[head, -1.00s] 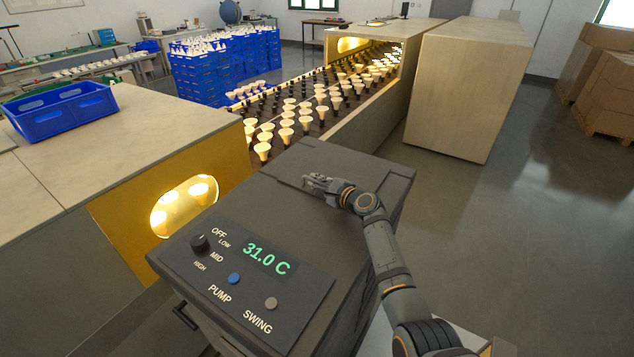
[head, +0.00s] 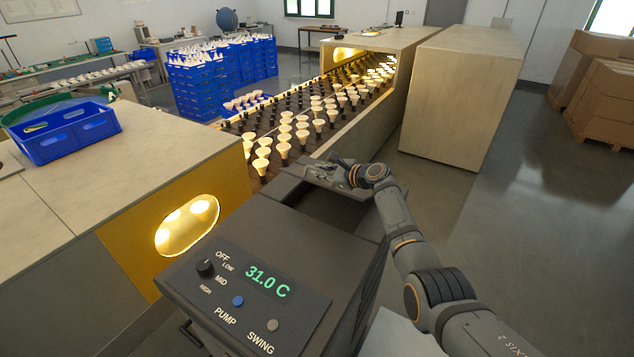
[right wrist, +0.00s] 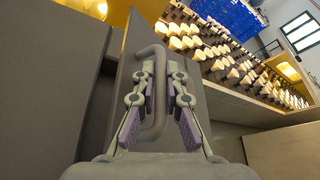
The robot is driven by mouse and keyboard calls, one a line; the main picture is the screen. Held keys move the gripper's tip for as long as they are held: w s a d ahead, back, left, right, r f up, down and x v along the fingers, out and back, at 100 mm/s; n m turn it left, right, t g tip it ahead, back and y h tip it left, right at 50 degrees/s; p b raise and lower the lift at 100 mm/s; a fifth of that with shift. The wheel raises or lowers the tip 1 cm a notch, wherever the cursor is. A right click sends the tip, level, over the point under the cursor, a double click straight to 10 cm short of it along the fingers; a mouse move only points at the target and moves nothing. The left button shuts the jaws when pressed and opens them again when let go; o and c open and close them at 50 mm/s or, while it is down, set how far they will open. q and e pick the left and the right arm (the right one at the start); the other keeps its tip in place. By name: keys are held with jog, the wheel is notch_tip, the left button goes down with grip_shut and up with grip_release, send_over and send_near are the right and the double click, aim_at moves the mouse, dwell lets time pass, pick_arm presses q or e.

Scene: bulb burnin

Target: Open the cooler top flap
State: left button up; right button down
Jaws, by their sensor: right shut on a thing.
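The cooler (head: 240,222) is a dark grey box with a control panel reading 31.0 C, in the lower middle of the head view. Its top flap (head: 345,189) is tilted up at the far end, with a dark opening in front of it. My right gripper (head: 318,169) is at the raised flap, partly hidden by its own wrist in the head view. In the right wrist view, my right gripper's fingers (right wrist: 158,95) are shut on the grey bar handle (right wrist: 159,122) of the flap panel (right wrist: 140,28). My left gripper is out of view.
A conveyor with lit bulbs (head: 325,102) runs behind the cooler. A bench with a blue crate (head: 65,140) and a glowing oval window (head: 187,226) stands at left. A pale cabinet (head: 455,95) stands at back right.

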jog(key=shift+w+d+r+m+g+b, duration=0.3)
jog(key=shift+w+d+r+b, duration=0.15)
jog(key=shift+r, duration=0.25)
jog(key=shift+w+d+r+m+g+b, duration=0.2)
jog(key=shift+w+d+r+m+b, duration=0.1)
jog(key=shift+w+r+b, duration=0.3)
jog(key=shift+s+r, duration=0.1)
jog(key=c, duration=1.7)
grip_release()
jog(key=v, duration=1.2)
jog(key=shift+f, duration=0.25)
jog(key=shift+d, duration=0.1)
